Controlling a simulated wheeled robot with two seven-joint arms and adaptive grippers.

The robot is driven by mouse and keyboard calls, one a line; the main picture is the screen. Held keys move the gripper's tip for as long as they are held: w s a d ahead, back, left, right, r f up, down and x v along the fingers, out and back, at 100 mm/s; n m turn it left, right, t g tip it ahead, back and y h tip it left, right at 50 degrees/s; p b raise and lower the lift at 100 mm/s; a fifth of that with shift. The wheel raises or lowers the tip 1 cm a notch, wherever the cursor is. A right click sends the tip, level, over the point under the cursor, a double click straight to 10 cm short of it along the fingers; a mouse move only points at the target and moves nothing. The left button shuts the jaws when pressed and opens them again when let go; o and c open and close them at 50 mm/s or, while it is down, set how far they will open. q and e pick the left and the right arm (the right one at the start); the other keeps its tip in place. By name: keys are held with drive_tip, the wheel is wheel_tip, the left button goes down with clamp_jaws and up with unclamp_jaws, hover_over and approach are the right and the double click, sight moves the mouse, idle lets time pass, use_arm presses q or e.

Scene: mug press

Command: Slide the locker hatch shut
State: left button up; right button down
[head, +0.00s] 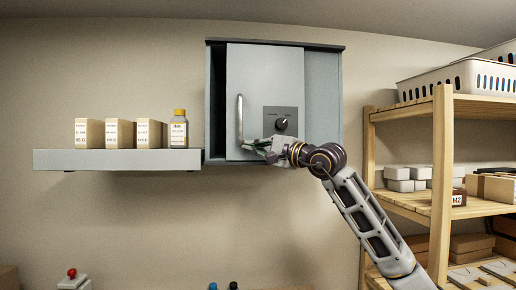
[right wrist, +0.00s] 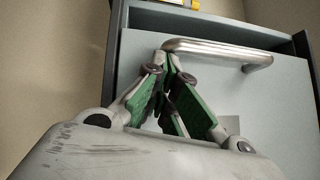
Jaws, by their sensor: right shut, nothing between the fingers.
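The grey locker (head: 322,100) hangs on the wall, with its pale sliding hatch (head: 265,80) across most of the front. A narrow dark gap (head: 217,100) shows along the hatch's left side. A vertical bar handle (head: 239,118) is at the hatch's left edge; it also shows in the right wrist view (right wrist: 220,52). My right gripper (head: 260,148) is shut and empty by the handle's lower end. In the right wrist view its green-padded fingers (right wrist: 170,60) meet beside one end of the handle; I cannot tell whether they touch it. My left gripper is not in view.
A grey wall shelf (head: 115,160) left of the locker holds boxes (head: 88,133) and a yellow-capped bottle (head: 179,130). A wooden rack (head: 442,170) with baskets and boxes stands on the right. A dark knob (head: 281,124) sits on the hatch panel. The wall below the locker is clear.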

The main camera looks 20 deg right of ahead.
sight(232, 147)
drive_tip(key=a, duration=0.2)
drive_tip(key=w+a, duration=0.1)
drive_tip(key=a, duration=0.2)
drive_tip(key=shift+w, duration=0.1)
drive_tip(key=shift+w+a, duration=0.1)
drive_tip(key=shift+a, duration=0.65)
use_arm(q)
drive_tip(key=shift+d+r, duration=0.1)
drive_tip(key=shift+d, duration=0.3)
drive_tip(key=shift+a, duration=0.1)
